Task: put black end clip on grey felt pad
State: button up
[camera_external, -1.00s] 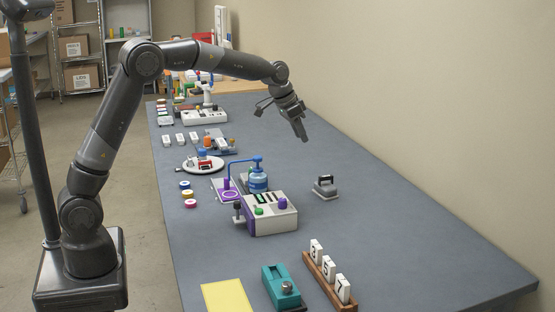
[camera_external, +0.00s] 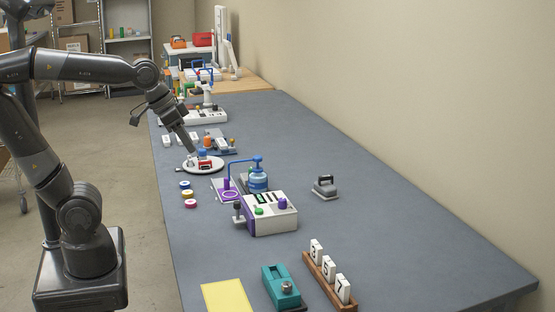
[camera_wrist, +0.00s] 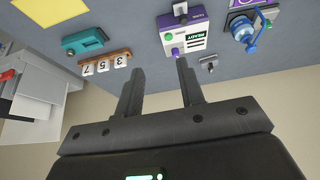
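My gripper (camera_external: 192,149) is over or just beside the round white tray (camera_external: 187,167), pointing down; the exact gap cannot be told. In the wrist view my gripper (camera_wrist: 160,75) has its two fingers well apart with nothing between them. The tray holds small white, red and blue pieces, partly hidden by the gripper. I cannot pick out the black end clip or the grey felt pad for certain in either view.
A white and purple machine (camera_external: 272,217) with a blue pump device (camera_external: 258,178) behind it stands mid-table. A grey block with a black handle (camera_external: 325,188) is right of them. A teal device (camera_external: 281,287) and wooden number rack (camera_external: 325,276) are near. The table's right side is mostly clear.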

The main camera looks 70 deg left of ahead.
jog(key=s+f, duration=0.3)
jog(key=s, duration=0.3)
jog(key=shift+s+d+f, duration=0.15)
jog(key=shift+s+d, duration=0.1)
jog(key=shift+d, duration=0.2)
dwell(0.7)
